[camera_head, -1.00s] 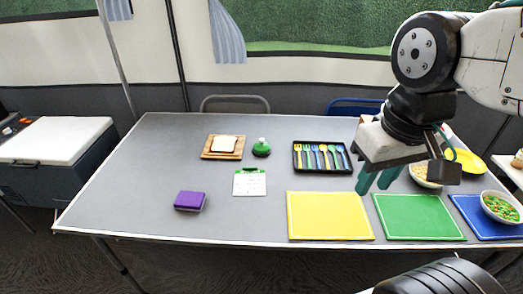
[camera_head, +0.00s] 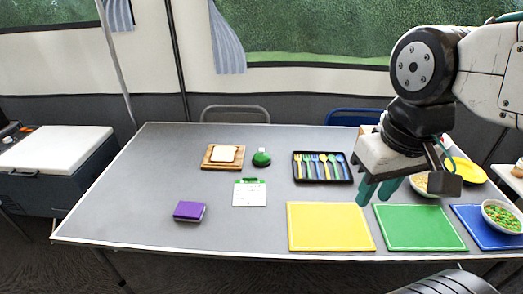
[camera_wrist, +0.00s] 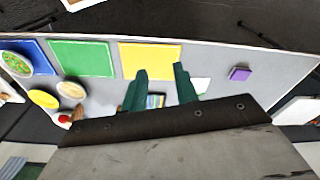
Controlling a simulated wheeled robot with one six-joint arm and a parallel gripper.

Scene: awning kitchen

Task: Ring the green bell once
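The green bell (camera_head: 261,158) with a pale top stands on the grey table, right of the bread board and left of the cutlery tray. My gripper (camera_head: 377,190) hangs above the right part of the table, to the right of the bell and well apart from it. Its two green fingers are spread with nothing between them. The fingers also show in the wrist view (camera_wrist: 158,88), pointing toward the table. I cannot make out the bell in the wrist view.
A bread slice on a wooden board (camera_head: 207,164), a cutlery tray (camera_head: 322,180), a white-and-green notepad (camera_head: 250,194) and a purple block (camera_head: 189,211) lie near the bell. Yellow (camera_head: 330,227), green (camera_head: 420,228) and blue mats line the front edge. Bowls stand at right.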

